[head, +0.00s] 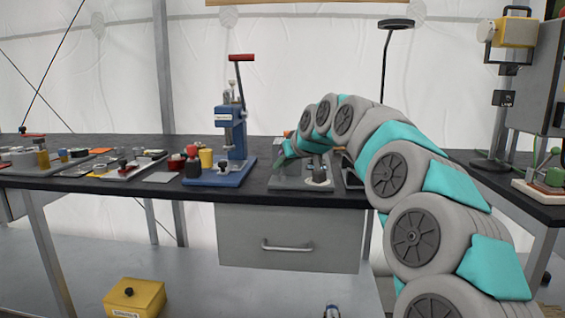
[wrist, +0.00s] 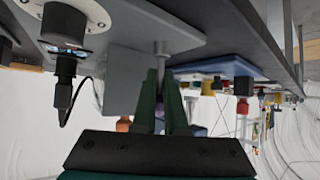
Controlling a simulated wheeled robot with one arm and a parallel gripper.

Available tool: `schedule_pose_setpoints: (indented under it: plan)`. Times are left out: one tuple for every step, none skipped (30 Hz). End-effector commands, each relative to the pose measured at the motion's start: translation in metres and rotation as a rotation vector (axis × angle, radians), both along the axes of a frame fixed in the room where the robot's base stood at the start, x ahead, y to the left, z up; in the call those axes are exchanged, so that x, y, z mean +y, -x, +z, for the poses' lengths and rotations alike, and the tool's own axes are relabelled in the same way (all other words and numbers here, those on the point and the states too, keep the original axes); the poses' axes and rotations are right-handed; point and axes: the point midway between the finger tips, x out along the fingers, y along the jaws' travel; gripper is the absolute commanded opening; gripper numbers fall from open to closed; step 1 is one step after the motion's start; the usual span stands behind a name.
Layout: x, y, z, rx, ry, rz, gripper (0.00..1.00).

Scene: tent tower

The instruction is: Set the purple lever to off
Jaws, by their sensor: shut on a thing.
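In the wrist view, which appears upside down, the green fingers of my gripper (wrist: 163,90) close around the end of a thin metal rod (wrist: 160,52) beside a grey box (wrist: 125,80). This appears to be the purple lever; its grip is mostly hidden between the fingers, and I cannot read its setting. In the head view my gripper (head: 287,150) is at the grey device (head: 290,185) on the bench, just right of the blue press. My arm hides part of that device.
The blue press (head: 230,125) with a red handle stands close to the left of my gripper. Several small parts and trays crowd the bench's left side. A black lamp (head: 386,60) stands behind my arm. A yellow box (head: 135,297) sits below the bench.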

Motion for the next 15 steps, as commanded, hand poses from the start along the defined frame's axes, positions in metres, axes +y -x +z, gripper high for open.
schedule_pose_setpoints:
  plan:
    - [0.0002,-0.0006,0.0014,0.002,-0.001,0.000,0.00]
    - [0.0001,-0.0007,0.0015,0.003,-0.002,-0.001,0.00]
    - [0.0002,-0.0008,0.0016,0.005,-0.002,-0.001,0.00]
    - [0.0001,-0.0008,0.0017,0.006,-0.002,-0.001,0.00]
    - [0.0002,-0.0008,0.0016,0.007,-0.002,-0.001,0.00]
    - [0.0001,-0.0008,0.0018,0.007,-0.002,-0.001,0.00]
    - [0.0001,-0.0008,0.0018,0.007,-0.002,-0.001,0.00]
    - [0.0001,-0.0008,0.0018,0.007,-0.002,-0.001,0.00]
    - [0.0001,-0.0008,0.0018,0.007,-0.002,-0.001,0.00]
    - [0.0002,-0.0008,0.0018,0.007,-0.002,-0.001,0.00]
    - [0.0002,-0.0008,0.0018,0.007,-0.002,-0.001,0.00]
    - [0.0001,-0.0008,0.0018,0.007,-0.002,-0.001,0.00]
    - [0.0002,-0.0009,0.0019,0.007,-0.002,-0.001,0.00]
    - [0.0001,-0.0008,0.0019,0.007,-0.002,-0.001,0.00]
    - [0.0002,-0.0008,0.0020,0.006,-0.002,-0.001,0.11]
